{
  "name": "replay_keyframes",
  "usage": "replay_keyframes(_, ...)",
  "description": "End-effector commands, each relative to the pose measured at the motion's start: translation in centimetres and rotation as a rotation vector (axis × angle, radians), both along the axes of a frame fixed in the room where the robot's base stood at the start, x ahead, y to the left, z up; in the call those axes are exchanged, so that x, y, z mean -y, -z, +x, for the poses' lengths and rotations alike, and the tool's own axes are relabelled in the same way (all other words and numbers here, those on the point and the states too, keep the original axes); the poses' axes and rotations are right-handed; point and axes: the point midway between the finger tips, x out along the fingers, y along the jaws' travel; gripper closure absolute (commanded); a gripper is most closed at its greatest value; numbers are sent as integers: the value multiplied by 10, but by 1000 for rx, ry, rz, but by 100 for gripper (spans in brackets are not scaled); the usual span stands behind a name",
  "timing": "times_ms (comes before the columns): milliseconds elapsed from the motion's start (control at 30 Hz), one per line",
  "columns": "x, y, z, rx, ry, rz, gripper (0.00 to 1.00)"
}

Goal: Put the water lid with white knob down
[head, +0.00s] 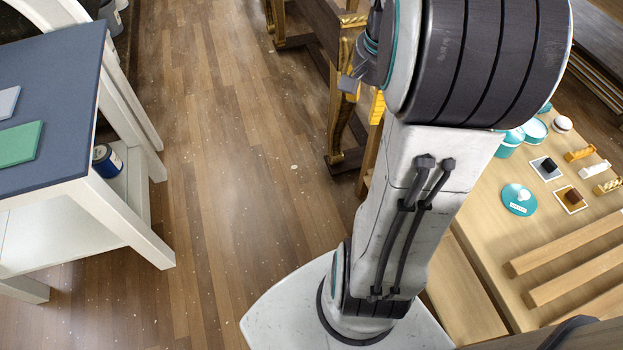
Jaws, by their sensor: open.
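The water lid (519,200) is a flat teal disc with a white knob and a small white label whose lettering is too small to read surely. It lies on the light wooden table (478,215) at the right in the head view, knob up, with nothing holding it. My arm stands large in the middle of the view, left of the lid. I cannot make out my gripper's fingers. The arm hides the left part of the table.
Teal tubs (509,143) stand behind the lid. Two framed cards with dark blocks (573,197), small blocks (609,186) and wooden slats (560,247) lie around it. A blue-topped table (60,120) stands at left. The floor (215,200) between is clear.

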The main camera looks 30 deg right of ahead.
Motion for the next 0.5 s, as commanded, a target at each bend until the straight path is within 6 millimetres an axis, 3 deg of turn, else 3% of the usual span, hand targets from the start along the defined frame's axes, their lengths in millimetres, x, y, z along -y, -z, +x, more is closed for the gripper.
replay_keyframes(33, -33, -2, -1, 6, -128, -12, 55)
replay_keyframes(200, -113, 0, -20, 24, -500, -46, 55)
replay_keyframes(333, -152, 7, -42, 37, -726, -68, 55)
replay_keyframes(500, -181, 16, -65, 49, -924, -86, 55)
